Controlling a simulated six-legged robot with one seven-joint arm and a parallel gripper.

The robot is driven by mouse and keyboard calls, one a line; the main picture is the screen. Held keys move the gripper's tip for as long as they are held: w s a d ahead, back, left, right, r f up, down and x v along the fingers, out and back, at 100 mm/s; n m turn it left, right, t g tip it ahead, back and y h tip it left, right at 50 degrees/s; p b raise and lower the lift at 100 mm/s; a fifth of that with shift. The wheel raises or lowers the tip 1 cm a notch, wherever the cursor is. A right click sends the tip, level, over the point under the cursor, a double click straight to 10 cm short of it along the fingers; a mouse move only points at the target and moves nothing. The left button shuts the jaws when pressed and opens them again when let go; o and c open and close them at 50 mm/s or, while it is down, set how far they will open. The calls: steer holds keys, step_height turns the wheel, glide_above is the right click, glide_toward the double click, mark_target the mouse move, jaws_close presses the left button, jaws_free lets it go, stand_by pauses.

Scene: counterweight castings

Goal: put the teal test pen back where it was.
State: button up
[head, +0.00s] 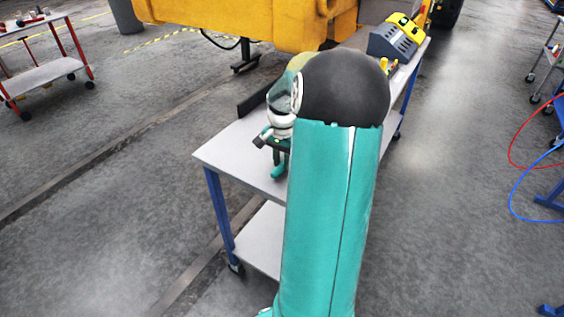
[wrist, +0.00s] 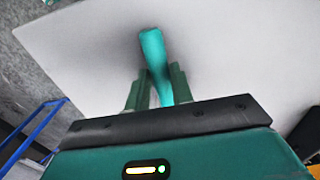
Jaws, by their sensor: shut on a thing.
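The teal test pen (wrist: 152,45) stands out from between the two dark green fingers of my gripper (wrist: 158,84) in the wrist view. My gripper is shut on it. In the head view the pen (head: 280,172) shows as a short teal piece below my gripper (head: 275,145), over the near left part of the grey trolley top (head: 228,153). I cannot tell whether the pen touches the top. My own arm hides much of the trolley top in the head view.
A grey-blue device with yellow parts (head: 396,38) stands at the trolley's far end, with small yellow items (head: 388,66) near it. A dark upright strip (head: 258,100) runs along the trolley's left edge. A yellow machine (head: 245,22) is behind. The trolley's near left corner is bare.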

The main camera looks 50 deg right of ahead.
steer(key=shift+f, duration=0.35)
steer(key=shift+f, duration=0.2)
steer(key=o, duration=0.9)
steer(key=shift+r, duration=0.1)
